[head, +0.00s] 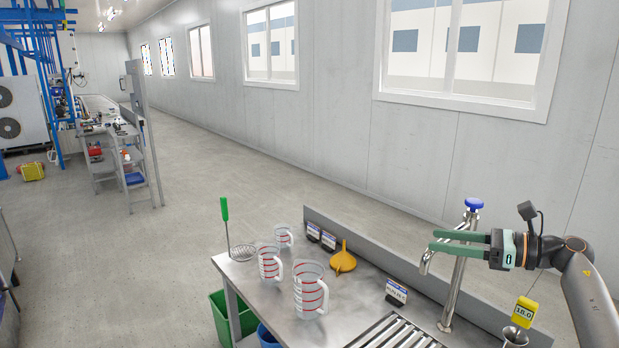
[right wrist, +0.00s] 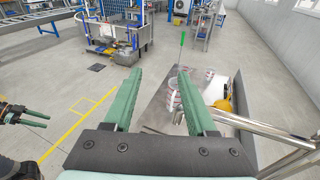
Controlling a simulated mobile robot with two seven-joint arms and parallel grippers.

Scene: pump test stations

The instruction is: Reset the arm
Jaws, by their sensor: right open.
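My right gripper (head: 433,241) is at the right of the head view, held above the metal table (head: 262,290) beside the tall curved tap (head: 458,265). Its two green fingers point left and are apart with nothing between them. In the right wrist view the same gripper (right wrist: 160,72) is open and empty, with the table beyond and below its right finger. Green fingers of my left gripper (right wrist: 18,112) show at the left edge of the right wrist view; their opening is not clear. The head view does not show my left gripper.
On the table stand clear measuring jugs (head: 310,290), a yellow funnel (head: 343,258), a green-handled strainer (head: 225,210), small label signs (head: 396,291) and a yellow tag marked 18.0 (head: 524,311). A green bin (head: 222,318) stands below.

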